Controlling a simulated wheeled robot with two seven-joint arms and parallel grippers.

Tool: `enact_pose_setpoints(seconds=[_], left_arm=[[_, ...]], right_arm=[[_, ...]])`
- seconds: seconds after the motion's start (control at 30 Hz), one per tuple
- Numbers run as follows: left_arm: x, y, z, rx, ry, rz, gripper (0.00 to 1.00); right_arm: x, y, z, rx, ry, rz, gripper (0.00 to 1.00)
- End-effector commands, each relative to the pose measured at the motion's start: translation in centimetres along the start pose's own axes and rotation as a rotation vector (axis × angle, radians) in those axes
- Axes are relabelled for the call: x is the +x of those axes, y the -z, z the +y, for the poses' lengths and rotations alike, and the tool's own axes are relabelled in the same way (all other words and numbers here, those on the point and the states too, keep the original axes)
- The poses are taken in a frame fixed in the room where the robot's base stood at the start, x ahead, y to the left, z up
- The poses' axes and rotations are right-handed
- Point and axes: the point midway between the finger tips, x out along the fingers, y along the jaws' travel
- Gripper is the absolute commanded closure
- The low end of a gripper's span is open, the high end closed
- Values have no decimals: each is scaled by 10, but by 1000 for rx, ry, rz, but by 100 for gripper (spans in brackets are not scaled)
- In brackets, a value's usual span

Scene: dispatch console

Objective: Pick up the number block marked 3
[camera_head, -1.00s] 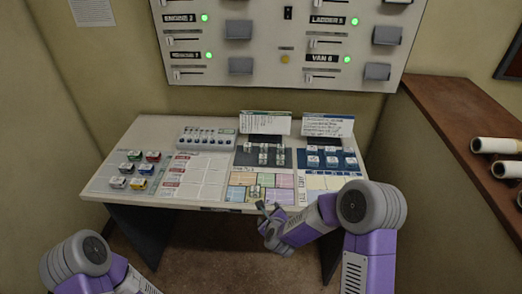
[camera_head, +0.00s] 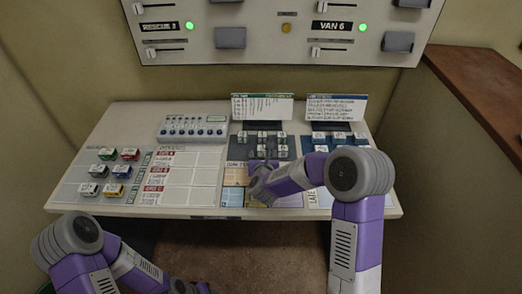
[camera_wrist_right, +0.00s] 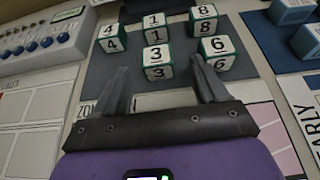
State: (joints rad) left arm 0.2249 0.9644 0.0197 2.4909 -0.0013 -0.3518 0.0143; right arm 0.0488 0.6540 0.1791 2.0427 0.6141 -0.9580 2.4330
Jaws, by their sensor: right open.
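The number block marked 3 (camera_wrist_right: 158,62) is a white cube with green edges. It stands on a dark mat (camera_wrist_right: 100,75), in front of the block marked 1 (camera_wrist_right: 154,26). My right gripper (camera_wrist_right: 160,72) is open and empty, with its fingertips on either side of the 3 block in the picture, still short of it. In the head view my right gripper (camera_head: 257,168) is over the front of the desk, just before the dark mat and its blocks. The block's number is too small to read there. My left arm shows at lower left, its gripper out of view.
Blocks marked 4 (camera_wrist_right: 111,38), 8 (camera_wrist_right: 203,20) and 6 (camera_wrist_right: 217,53) stand close around the 3. Blue blocks (camera_wrist_right: 305,42) are to the right. A switch box (camera_head: 193,127), cards (camera_head: 262,107) and coloured blocks (camera_head: 111,171) are also on the desk.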

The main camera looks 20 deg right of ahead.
Motion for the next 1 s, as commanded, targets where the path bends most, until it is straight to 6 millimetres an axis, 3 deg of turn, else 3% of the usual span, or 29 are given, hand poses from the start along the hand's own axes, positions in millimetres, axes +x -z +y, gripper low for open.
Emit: enact_pose_setpoints(seconds=[0.4,0.7,1.0], left_arm=[[3,0,-1,0,0,0,57],[3,0,-1,0,0,0,57],[3,0,-1,0,0,0,57]], right_arm=[[50,0,4,-2,0,0,28],[54,-1,4,-3,0,0,28],[54,-1,3,-3,0,0,74]])
